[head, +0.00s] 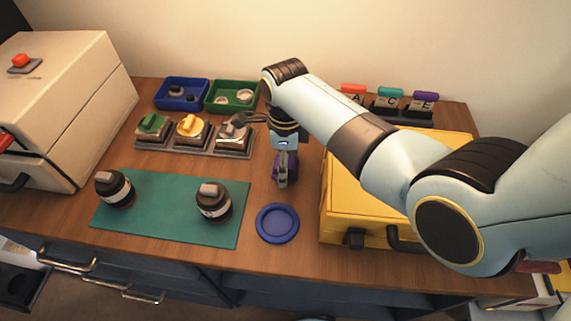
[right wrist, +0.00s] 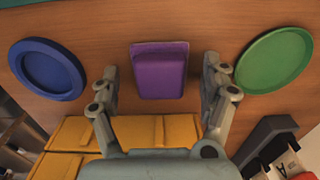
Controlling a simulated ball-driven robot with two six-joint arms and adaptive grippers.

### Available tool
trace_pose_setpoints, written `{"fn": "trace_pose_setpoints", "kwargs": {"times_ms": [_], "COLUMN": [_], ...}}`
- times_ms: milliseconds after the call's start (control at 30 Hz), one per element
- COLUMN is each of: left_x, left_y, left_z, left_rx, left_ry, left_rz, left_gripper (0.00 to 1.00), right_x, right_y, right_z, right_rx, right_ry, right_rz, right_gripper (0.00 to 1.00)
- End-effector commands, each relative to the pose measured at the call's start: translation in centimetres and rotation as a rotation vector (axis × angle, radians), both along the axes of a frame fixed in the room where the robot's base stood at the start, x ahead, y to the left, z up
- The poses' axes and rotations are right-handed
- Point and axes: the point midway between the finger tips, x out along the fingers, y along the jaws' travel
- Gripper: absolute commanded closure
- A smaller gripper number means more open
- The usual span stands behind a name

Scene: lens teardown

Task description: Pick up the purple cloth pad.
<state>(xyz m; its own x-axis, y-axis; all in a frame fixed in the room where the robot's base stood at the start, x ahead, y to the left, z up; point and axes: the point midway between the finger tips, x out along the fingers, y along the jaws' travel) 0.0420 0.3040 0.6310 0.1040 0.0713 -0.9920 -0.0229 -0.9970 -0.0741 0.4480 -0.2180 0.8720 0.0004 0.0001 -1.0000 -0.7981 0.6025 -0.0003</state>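The purple cloth pad (right wrist: 160,70) lies flat on the wooden table in the right wrist view. It sits between the two spread fingers of my right gripper (right wrist: 161,78), with a gap on each side. In the head view the pad (head: 291,164) is mostly hidden behind my right gripper (head: 283,172), which points down over it. The right gripper is open and empty; I cannot tell its exact height above the pad. My left gripper is not in view.
A blue dish (head: 277,223) lies in front of the pad, and a green dish (right wrist: 274,60) is on its other side. A yellow case (head: 335,215) stands close to the right. A green mat (head: 160,215) with two lenses lies to the left.

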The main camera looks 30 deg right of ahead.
Motion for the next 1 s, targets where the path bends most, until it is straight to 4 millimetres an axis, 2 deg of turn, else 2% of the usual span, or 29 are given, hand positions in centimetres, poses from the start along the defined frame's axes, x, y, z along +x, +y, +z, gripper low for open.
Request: {"fn": "trace_pose_setpoints", "kwargs": {"times_ms": [33,400,600,733,1000], "left_x": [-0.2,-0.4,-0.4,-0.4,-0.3], "left_y": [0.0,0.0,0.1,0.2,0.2], "left_z": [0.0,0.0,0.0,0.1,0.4], "left_rx": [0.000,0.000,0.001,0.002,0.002], "left_ry": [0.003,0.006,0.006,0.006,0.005], "left_rz": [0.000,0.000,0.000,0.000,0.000], "left_gripper": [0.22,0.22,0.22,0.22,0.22], "right_x": [0.0,0.0,0.0,0.1,0.1], "right_y": [0.0,0.0,0.0,0.0,0.0], "right_z": [0.0,0.0,0.2,1.0,5.6], "right_rx": [0.000,0.000,0.000,0.000,0.000], "right_ry": [0.000,0.000,0.000,-0.002,-0.004], "right_rz": [0.000,0.000,0.000,0.000,0.000], "right_gripper": [0.30,0.76,0.76,0.76,0.76]}}
